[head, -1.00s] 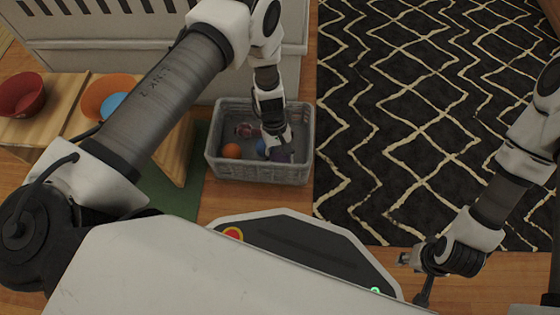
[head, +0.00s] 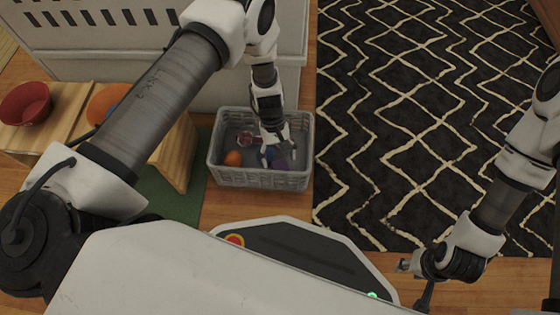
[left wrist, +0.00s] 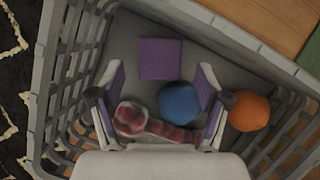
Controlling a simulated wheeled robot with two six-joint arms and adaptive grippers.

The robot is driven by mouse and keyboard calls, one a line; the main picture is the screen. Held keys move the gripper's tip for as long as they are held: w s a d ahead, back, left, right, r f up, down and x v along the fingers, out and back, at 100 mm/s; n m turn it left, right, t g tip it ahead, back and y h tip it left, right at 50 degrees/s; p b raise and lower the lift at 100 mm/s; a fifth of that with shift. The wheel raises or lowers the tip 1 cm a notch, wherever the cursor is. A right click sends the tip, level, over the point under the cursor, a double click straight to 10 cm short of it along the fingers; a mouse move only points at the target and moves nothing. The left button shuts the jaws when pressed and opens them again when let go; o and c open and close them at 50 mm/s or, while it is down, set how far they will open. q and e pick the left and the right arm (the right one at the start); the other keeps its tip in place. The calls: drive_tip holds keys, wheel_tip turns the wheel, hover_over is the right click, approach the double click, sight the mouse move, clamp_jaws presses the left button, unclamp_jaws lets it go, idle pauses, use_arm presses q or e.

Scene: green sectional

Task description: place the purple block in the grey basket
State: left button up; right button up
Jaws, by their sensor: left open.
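The purple block (left wrist: 160,58) lies flat on the floor of the grey basket (left wrist: 235,36), inside its walls, in the left wrist view. In the head view the grey basket (head: 260,181) stands on the wood floor, and the block (head: 283,162) shows only partly below my left gripper. My left gripper (head: 270,150) reaches down into the basket. In the left wrist view its two fingers (left wrist: 161,85) are spread apart, with the block beyond the tips and nothing held. My right gripper (head: 412,268) is at the lower right, away from the basket; its jaws are too small to judge.
The basket also holds an orange ball (left wrist: 249,111), a blue ball (left wrist: 180,103) and a reddish patterned item (left wrist: 150,125). Left of it stand wooden boxes (head: 175,150) with a red bowl (head: 25,104). A white cabinet (head: 150,60) is behind, a dark rug (head: 420,120) to the right.

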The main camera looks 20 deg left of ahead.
use_arm(q)
drive_tip(key=p+v, duration=0.3)
drive_tip(key=v, duration=0.5)
use_arm(e)
drive_tip(key=shift+s+r, duration=0.1)
drive_tip(key=shift+r, duration=2.1)
use_arm(q)
drive_tip(key=shift+r, duration=0.1)
